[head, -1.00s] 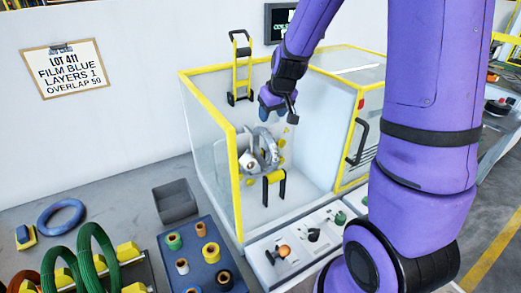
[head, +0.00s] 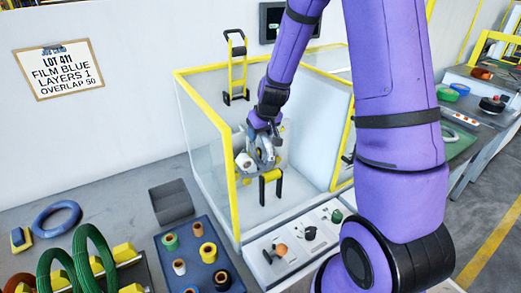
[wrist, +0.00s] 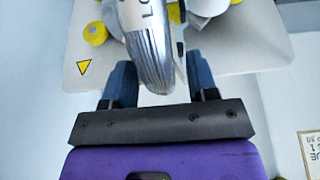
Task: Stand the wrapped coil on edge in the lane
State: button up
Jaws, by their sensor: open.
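A silver-grey ring, which looks like the wrapped coil (head: 265,151), stands upright inside the yellow-framed wrapping machine (head: 234,190). In the wrist view the coil (wrist: 150,58) has a striped, curved surface and partly cut-off lettering. My gripper (head: 263,124) is at the top of the coil. In the wrist view my gripper (wrist: 160,84) is open, with one blue finger on each side of the coil; I cannot tell whether they touch it. A rack with yellow blocks (head: 126,250) at lower left holds green coils (head: 92,245) on edge; an empty lane is not clearly visible.
A blue coil (head: 57,219) lies flat at left. A grey bin (head: 173,203) and a blue tray (head: 226,262) of small spools stand between rack and machine.

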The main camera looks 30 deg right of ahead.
grip_shut()
jog(key=shift+r, duration=0.1)
dwell(0.3)
